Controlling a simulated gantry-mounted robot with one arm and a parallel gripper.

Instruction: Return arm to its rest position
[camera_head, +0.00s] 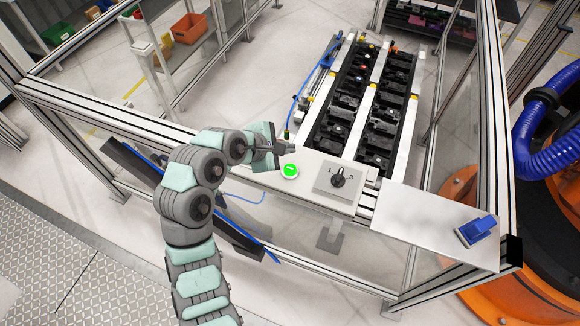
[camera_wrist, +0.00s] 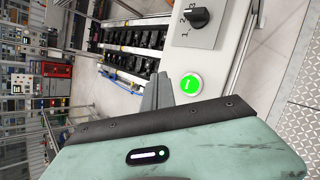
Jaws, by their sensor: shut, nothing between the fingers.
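My gripper (camera_head: 284,147) is at the end of my grey and mint-green arm, above the left end of the white control panel. Its fingers are shut with nothing between them; they also show in the wrist view (camera_wrist: 157,92). The lit green round button (camera_head: 290,171) is just below and beside the fingertips, and I cannot tell whether they touch it. In the wrist view the green button (camera_wrist: 191,84) is right of the fingers. The arm is bent and reaches over the frame's top rail.
A black rotary switch (camera_head: 339,178) sits on the panel. A blue object (camera_head: 476,230) lies on the white shelf (camera_head: 420,222). Metal rails and clear panels enclose the conveyor with black trays (camera_head: 375,105). An orange robot with a blue hose (camera_head: 545,130) stands at the right.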

